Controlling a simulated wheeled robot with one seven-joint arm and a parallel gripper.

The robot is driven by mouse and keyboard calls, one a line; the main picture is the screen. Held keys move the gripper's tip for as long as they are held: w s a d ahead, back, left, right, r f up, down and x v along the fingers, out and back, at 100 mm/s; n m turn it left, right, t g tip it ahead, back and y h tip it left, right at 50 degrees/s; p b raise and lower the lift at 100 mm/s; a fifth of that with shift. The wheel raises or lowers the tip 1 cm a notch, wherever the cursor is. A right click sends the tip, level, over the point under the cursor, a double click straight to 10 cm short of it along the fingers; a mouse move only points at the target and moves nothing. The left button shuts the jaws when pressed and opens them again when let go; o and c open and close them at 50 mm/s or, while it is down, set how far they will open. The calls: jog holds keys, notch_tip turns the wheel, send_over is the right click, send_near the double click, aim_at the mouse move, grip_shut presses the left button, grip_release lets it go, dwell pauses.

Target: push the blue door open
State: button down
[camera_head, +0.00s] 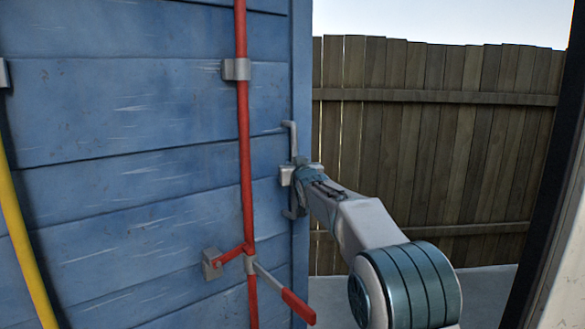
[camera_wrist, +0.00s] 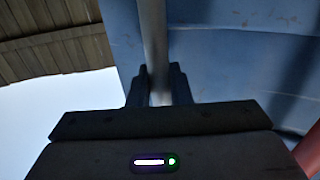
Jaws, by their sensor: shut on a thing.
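The blue door (camera_head: 130,110) fills the left of the head view, with horizontal panels and scuffed paint. Its right edge stands clear, with open space beyond it. A grey vertical pull handle (camera_head: 291,135) is fixed near that edge. My gripper (camera_head: 288,175) is at the handle, and my arm reaches it from the lower right. In the wrist view the two dark fingers of my gripper (camera_wrist: 159,88) are closed around the handle bar (camera_wrist: 153,35), with the blue door (camera_wrist: 235,65) behind. The gripper hides the middle of the handle.
A red locking rod (camera_head: 243,130) with a red-tipped lever (camera_head: 298,306) runs down the door left of the handle. A yellow rod (camera_head: 22,235) is at far left. Beyond the door are a wooden fence (camera_head: 430,140) and bare grey ground (camera_head: 480,290). A dark frame post (camera_head: 550,190) stands at right.

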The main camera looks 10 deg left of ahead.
dwell(0.3)
jog(key=c, duration=1.4)
grip_release()
jog(key=b+v, duration=0.6)
jog(key=v, duration=0.8)
jog(key=shift+a+f, duration=0.1)
jog(key=shift+w, duration=0.1)
